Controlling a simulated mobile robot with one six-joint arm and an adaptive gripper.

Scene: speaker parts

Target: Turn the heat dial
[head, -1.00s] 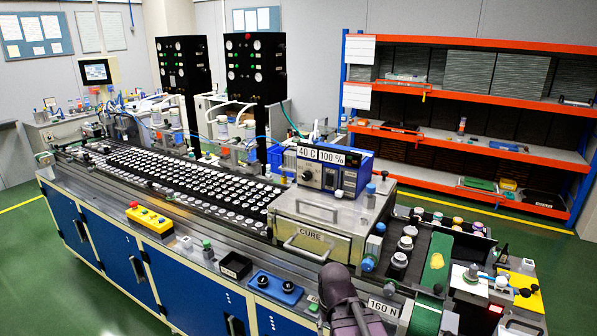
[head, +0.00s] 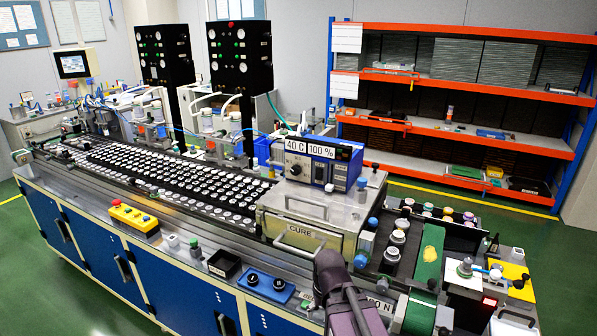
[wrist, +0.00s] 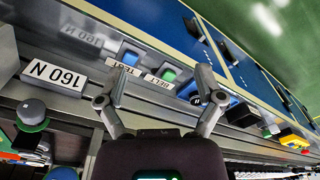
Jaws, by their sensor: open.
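In the head view a blue control box with a round dial (head: 296,167) stands on the CURE oven (head: 302,226), below the labels 40 C and 100 %. I cannot tell which of these is the heat dial. In the wrist view my gripper (wrist: 161,70) is open and empty. The knobbed plate (wrist: 236,103) shows partly behind its right finger. My arm's dark wrist (head: 333,277) is in front of the oven in the head view, with the fingers hidden.
A black bin (head: 224,263) and a yellow button box (head: 134,220) line the front edge. The 160 N label (wrist: 55,75) is close to the left finger, near the TEST and BELT buttons. A parts conveyor (head: 170,185) lies left of the oven.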

